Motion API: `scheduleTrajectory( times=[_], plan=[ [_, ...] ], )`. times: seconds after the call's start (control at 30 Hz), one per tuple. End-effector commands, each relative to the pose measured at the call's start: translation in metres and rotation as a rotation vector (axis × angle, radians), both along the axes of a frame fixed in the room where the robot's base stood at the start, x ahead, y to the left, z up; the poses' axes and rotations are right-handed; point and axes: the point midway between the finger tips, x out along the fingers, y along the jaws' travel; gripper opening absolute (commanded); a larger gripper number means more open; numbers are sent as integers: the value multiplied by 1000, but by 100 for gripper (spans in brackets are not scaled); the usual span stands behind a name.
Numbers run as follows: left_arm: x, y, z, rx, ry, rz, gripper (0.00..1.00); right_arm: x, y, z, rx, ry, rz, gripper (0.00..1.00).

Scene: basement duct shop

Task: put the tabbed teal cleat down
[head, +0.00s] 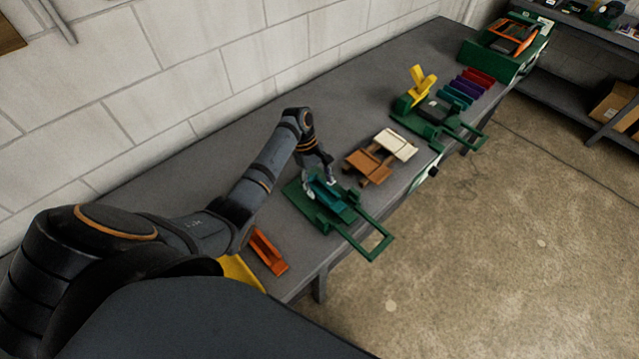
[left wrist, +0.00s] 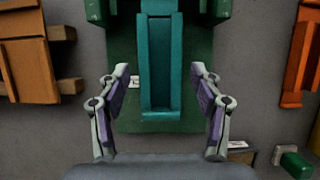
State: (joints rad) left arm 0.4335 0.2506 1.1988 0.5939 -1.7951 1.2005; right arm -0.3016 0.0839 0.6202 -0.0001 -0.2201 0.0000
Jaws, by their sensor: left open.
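The teal cleat (left wrist: 160,65) is a long channel-shaped piece lying on a green fixture (left wrist: 121,45) in the left wrist view. In the head view the teal cleat (head: 334,197) sits on the green fixture (head: 326,222), which has a loop handle reaching past the bench's front edge. My left gripper (left wrist: 162,88) is open, with one finger on each side of the cleat's near end and gaps between fingers and cleat. In the head view my left gripper (head: 318,182) is right over the fixture. Any tab on the cleat is not clear. My right gripper is not in view.
The grey bench (head: 230,150) runs along a block wall. An orange channel piece (head: 267,251) lies left of the fixture. Brown (head: 368,165) and cream (head: 397,145) pieces lie to its right. Beyond are a second green fixture (head: 408,121) with a yellow part and several coloured pieces.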

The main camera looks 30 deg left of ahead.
Motion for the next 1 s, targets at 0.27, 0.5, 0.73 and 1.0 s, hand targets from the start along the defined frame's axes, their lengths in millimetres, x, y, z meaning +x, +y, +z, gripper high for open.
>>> scheduleTrajectory(
  times=[0.27, 0.5, 0.73, 1.0],
  plan=[
    [9, 21, 49, 4, -8, 0, 65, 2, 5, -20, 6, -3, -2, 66],
    [13, 38, 107, 1, -1, 0, 65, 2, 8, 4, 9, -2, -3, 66],
    [15, 44, 115, 0, 0, 0, 65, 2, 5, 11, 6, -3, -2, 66],
    [15, 44, 114, 0, -1, 0, 65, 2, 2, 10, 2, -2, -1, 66]
  ],
)
